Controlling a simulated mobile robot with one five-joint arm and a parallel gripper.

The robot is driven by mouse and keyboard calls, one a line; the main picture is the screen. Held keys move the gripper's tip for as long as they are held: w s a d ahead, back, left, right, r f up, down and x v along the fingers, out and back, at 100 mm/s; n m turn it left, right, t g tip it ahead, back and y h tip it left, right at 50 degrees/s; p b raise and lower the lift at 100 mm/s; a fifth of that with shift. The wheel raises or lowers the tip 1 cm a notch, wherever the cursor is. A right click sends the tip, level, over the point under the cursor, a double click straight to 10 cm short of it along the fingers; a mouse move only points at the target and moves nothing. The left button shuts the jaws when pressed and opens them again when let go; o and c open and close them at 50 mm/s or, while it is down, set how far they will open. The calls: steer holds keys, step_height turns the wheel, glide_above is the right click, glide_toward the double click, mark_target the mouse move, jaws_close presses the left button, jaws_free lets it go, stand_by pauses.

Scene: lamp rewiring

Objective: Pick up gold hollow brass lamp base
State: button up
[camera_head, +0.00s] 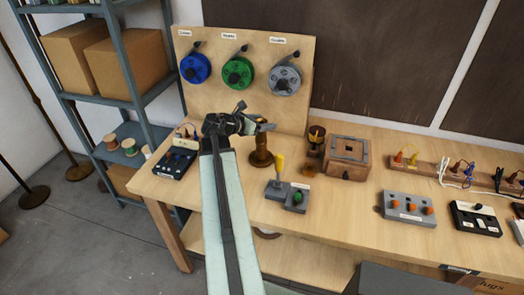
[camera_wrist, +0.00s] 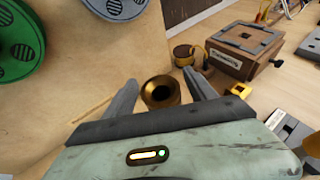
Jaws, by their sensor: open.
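The gold hollow brass lamp base (camera_head: 261,156) stands upright on the wooden workbench, in front of the pegboard of spools. In the wrist view its round open top (camera_wrist: 161,91) shows between my two fingers. My gripper (camera_head: 258,126) is open and lies over the upper part of the base in the head view. In the wrist view one finger is on each side of the base (camera_wrist: 162,96), with a gap visible on the left. Whether a finger touches it cannot be told. Part of the base's top is hidden behind my gripper in the head view.
Blue, green and grey spools (camera_head: 238,72) hang on the board behind. A black meter (camera_head: 176,161) is at left. Bare bench lies at front.

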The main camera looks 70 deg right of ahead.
steer(key=shift+x, duration=1)
steer(key=shift+r, duration=0.1)
jaws_close()
